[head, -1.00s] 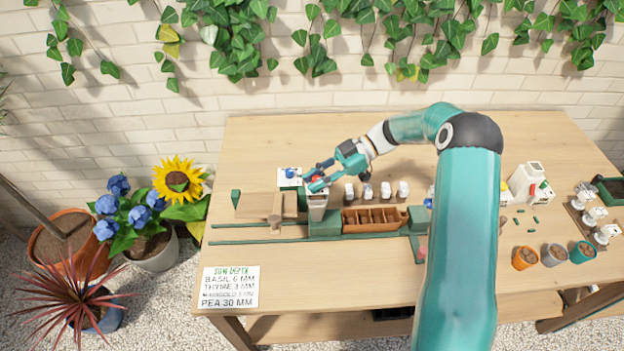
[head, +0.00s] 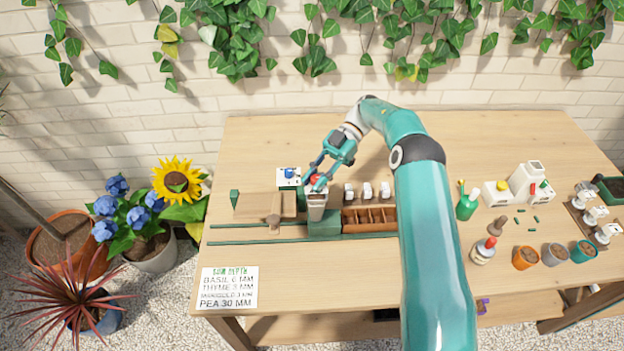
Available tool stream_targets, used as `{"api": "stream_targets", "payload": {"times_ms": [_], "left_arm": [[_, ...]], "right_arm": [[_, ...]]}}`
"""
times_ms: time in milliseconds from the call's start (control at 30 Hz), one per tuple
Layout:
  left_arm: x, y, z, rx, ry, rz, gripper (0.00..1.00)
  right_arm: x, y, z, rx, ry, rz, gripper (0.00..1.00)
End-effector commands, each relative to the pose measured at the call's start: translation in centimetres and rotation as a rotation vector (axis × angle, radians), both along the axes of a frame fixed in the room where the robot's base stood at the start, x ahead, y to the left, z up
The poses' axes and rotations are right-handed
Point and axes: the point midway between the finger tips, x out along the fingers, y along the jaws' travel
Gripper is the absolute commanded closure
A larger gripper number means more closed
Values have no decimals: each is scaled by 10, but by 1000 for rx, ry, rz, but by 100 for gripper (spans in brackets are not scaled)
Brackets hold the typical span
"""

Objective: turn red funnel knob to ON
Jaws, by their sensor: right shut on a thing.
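The red funnel knob (head: 315,179) sits at the top of the grey funnel (head: 316,203), which stands by a green block at the left end of the brown tray. My right gripper (head: 316,181) reaches down over the funnel from the upper right, its fingers on either side of the red knob and shut on it. The knob is partly hidden by the fingers, and its pointer and ON marking are too small to read. My left gripper is not in view.
A white box with a blue knob (head: 289,174) stands just left of the funnel. A brown compartment tray (head: 369,220) and several white dispensers lie to the right. Green rails (head: 250,241) run leftward. Bottles and pots (head: 526,257) stand at the right; the table's front left holds a sign (head: 228,288).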

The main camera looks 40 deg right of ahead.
Motion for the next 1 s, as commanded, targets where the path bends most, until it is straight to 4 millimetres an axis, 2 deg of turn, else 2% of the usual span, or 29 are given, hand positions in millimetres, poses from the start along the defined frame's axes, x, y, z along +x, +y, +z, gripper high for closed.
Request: {"api": "stream_targets", "payload": {"times_ms": [200, 233, 367, 833, 1000], "left_arm": [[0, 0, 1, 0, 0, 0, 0], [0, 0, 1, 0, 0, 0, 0], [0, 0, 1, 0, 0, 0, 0], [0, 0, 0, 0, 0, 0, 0], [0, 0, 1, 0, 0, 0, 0]], "right_arm": [[3, -1, 5, -4, -18, -11, 100], [3, -1, 5, -4, -18, -11, 72], [3, -1, 4, -4, -15, -9, 51], [2, 0, 2, -1, -7, -4, 51], [9, 12, 11, 29, -36, -13, 51]]}}
